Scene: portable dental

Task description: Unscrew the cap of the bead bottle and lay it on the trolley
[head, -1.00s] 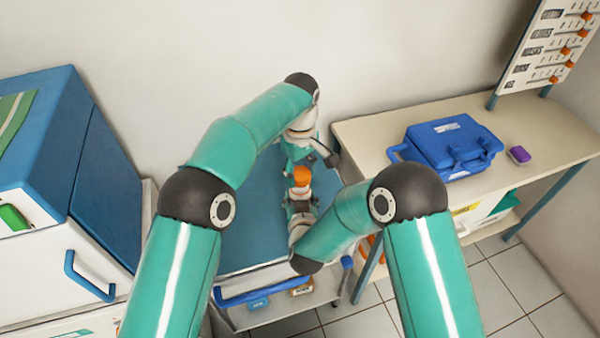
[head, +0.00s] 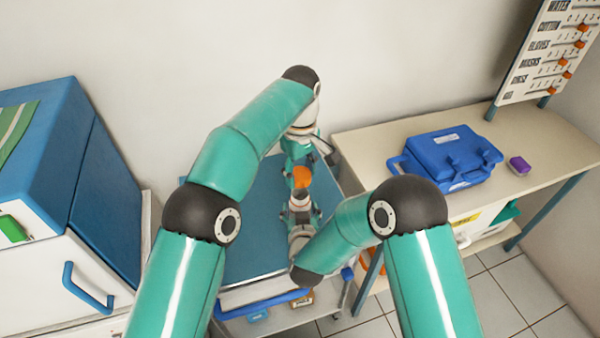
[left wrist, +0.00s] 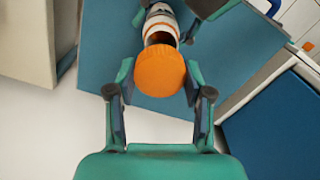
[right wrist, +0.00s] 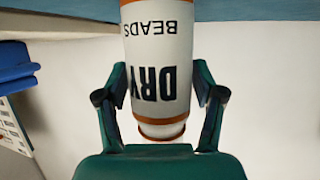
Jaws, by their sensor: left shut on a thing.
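The orange cap (left wrist: 160,72) is between the fingers of my left gripper (left wrist: 160,97), which is shut on it; it also shows in the head view (head: 302,177). The white bead bottle (right wrist: 160,65), with orange bands and "DRY BEADS" lettering, appears upside down in the right wrist view. Its mouth end looks uncovered, with brown-orange inside, and the cap appears off and just beyond it. My right gripper (right wrist: 160,95) has its fingers against both sides of the bottle and appears shut on it. The bottle's base is out of the right wrist view.
The trolley (head: 250,215) has a blue top, largely clear on its left side. A blue and white cabinet (head: 60,260) stands at the left.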

